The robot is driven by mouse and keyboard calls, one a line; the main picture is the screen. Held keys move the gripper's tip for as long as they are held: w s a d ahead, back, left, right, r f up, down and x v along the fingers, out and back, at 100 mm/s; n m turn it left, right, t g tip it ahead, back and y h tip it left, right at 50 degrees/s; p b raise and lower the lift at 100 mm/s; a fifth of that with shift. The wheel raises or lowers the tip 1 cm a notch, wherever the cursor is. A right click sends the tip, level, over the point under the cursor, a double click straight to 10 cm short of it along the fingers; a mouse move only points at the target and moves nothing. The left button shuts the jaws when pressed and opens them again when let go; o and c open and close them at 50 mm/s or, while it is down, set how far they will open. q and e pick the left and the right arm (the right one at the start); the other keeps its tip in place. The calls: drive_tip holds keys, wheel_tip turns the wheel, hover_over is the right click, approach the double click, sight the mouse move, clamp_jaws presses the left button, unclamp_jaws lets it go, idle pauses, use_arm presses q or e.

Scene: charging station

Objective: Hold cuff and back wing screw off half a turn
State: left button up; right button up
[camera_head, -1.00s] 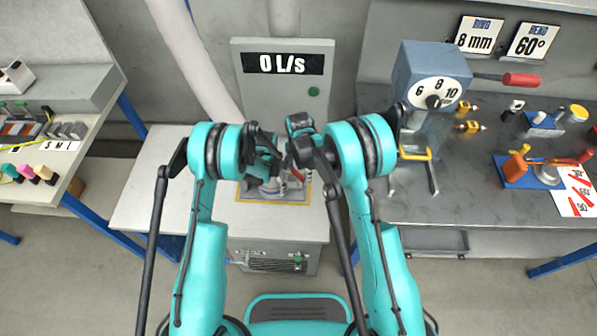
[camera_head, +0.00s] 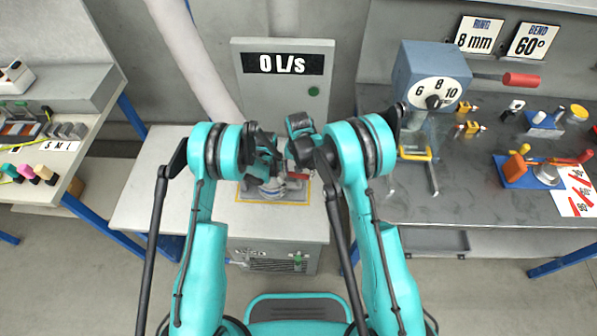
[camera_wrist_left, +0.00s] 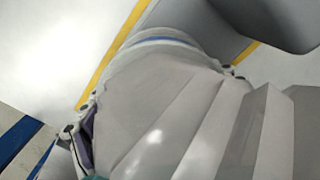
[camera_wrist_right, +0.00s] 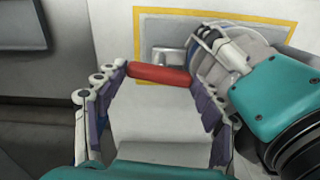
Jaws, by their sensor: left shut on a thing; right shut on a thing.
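The red wing screw (camera_wrist_right: 160,75) lies level across the right wrist view, between the two fingertips of my right gripper (camera_wrist_right: 158,78), which is shut on its ends. It also shows small in the head view (camera_head: 297,176). The pale grey cuff (camera_wrist_left: 165,95) fills much of the left wrist view.
A yellow outline (camera_wrist_right: 140,35) surrounds the cuff's place on the pale bench (camera_head: 150,190). Behind stands a grey cabinet (camera_head: 317,70) reading 0 L/s. A dark bench (camera_head: 460,220) with a blue dial machine (camera_head: 405,70) is at the right. The bench's left side is clear.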

drive_tip(key=n, duration=0.3)
drive_tip(key=shift+n, duration=0.3)
use_arm(q)
drive_tip(key=shift+w, duration=0.1)
use_arm(e)
drive_tip(key=n, duration=0.2)
drive_tip(key=shift+s+n, duration=0.2)
drive_tip(key=shift+n, duration=0.2)
use_arm(q)
drive_tip(key=shift+d, duration=0.1)
use_arm(e)
drive_tip(key=n, duration=0.5)
drive_tip(key=shift+w+a, duration=0.1)
drive_tip(key=o, duration=1.2)
drive_tip(key=shift+w, duration=0.1)
drive_tip(key=shift+c, duration=0.2)
